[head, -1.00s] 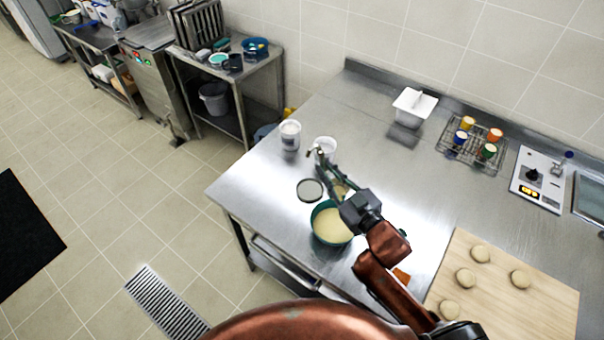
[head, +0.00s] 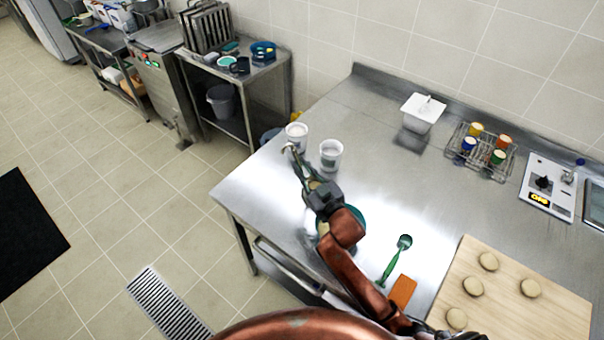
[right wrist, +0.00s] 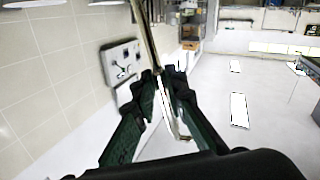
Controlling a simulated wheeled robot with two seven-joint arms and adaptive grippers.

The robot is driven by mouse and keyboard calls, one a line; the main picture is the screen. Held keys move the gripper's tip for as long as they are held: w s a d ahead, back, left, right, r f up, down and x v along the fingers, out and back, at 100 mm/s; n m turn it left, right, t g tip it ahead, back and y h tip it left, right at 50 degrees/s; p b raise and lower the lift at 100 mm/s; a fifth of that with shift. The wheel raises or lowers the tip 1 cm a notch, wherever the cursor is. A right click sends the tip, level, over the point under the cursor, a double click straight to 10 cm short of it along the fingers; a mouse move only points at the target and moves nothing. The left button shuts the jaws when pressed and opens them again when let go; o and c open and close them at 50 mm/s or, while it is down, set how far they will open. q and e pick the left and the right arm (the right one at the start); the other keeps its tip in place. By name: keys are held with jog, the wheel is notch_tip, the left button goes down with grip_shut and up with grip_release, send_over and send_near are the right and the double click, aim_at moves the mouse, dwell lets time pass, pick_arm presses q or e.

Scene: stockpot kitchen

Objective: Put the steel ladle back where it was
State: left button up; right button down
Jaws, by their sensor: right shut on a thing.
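My right gripper (head: 303,176) is over the left part of the steel counter and shut on the steel ladle. The ladle's thin metal handle runs between the fingers of the gripper (right wrist: 160,85) in the right wrist view, where the handle (right wrist: 147,35) reaches up past the top edge. In the head view a small hooked end (head: 290,148) shows just beyond the fingertips, near two white tubs. The ladle's bowl cannot be made out. My left gripper is not in view.
One white tub (head: 297,136) and another (head: 331,154) stand close to the gripper. A teal bowl (head: 356,213) is mostly hidden behind my arm. A wire rack (head: 463,165) holds several cups.

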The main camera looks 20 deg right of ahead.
jog(key=shift+f, duration=1.55)
jog(key=c, duration=2.4)
grip_release()
jog(key=shift+f, duration=0.15)
jog(key=o, duration=0.4)
jog(key=shift+o, duration=0.2)
jog(key=v, duration=1.2)
